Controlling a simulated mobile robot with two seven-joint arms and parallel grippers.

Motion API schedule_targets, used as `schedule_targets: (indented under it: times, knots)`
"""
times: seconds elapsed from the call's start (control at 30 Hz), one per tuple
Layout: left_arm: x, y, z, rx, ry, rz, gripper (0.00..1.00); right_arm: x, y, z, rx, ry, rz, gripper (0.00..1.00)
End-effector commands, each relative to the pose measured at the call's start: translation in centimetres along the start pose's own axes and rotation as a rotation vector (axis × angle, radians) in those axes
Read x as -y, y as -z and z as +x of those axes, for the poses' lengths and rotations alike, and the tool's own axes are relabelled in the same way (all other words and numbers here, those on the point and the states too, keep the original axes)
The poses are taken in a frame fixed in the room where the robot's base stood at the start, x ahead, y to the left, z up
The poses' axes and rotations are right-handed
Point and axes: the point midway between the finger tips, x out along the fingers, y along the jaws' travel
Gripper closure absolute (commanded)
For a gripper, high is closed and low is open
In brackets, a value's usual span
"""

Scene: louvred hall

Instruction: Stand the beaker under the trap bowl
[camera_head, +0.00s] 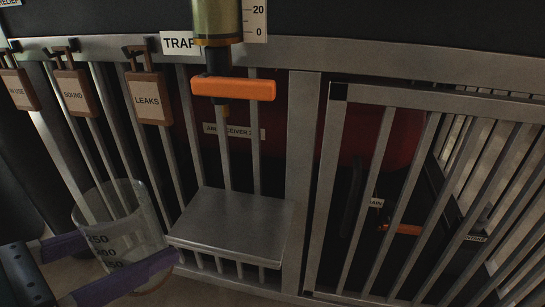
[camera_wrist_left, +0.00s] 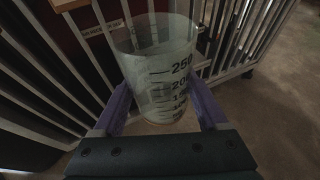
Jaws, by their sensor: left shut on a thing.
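The beaker (camera_head: 118,222) is clear, with dark graduation marks, and looks empty. It is upright or nearly so at the lower left of the head view, left of the small grey shelf. It also fills the middle of the left wrist view (camera_wrist_left: 155,75). My left gripper (camera_head: 130,247) is shut on the beaker, with a purple finger on either side. The trap bowl (camera_head: 217,18) is a yellowish cylinder at the top of the head view, cut off by the frame, with an orange handle (camera_head: 233,88) and a dark outlet below. My right gripper is not in view.
The grey shelf (camera_head: 235,222) juts out below the trap outlet, and its top is bare. Metal bars (camera_head: 287,140) stand behind it. A barred gate (camera_head: 385,180) is at the right. Tags including LEAKS (camera_head: 147,99) hang at the upper left.

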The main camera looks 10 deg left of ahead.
Motion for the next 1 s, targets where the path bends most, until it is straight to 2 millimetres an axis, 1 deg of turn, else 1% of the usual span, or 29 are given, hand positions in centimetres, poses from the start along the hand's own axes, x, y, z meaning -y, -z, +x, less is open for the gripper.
schedule_targets:
  times: [0.03, 0.1, 0.17, 0.3, 0.4, 0.5, 0.73, 0.8, 0.9, 1.0]
  knots:
    - [0.0, -1.0, 1.3, 0.01, -0.001, -0.001, 0.88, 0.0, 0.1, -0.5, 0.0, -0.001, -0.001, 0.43]
    - [0.0, -1.8, 3.2, 0.01, -0.001, -0.002, 0.88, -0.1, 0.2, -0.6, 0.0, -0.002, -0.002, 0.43]
    - [0.0, -2.1, 4.9, 0.01, 0.0, -0.002, 0.88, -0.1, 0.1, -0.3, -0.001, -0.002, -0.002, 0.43]
    - [0.1, -3.4, 8.8, 0.009, 0.001, -0.003, 0.88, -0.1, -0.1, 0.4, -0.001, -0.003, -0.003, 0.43]
    - [0.1, -4.0, 11.1, 0.007, 0.001, -0.004, 0.88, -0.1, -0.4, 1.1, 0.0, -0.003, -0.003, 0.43]
    - [0.0, -4.6, 12.6, 0.005, 0.001, -0.003, 0.88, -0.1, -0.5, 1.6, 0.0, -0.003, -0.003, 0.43]
    - [0.1, -5.3, 14.3, 0.003, 0.002, -0.001, 0.88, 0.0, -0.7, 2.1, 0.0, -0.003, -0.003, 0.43]
    - [0.1, -3.8, 14.7, -0.001, 0.002, -0.002, 0.88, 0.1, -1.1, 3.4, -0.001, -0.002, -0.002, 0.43]
    - [0.1, -2.2, 15.2, 0.001, 0.002, -0.003, 0.88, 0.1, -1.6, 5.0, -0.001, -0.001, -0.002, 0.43]
    - [0.1, -1.6, 15.4, 0.001, 0.002, -0.002, 0.88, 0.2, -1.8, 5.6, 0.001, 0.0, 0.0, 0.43]
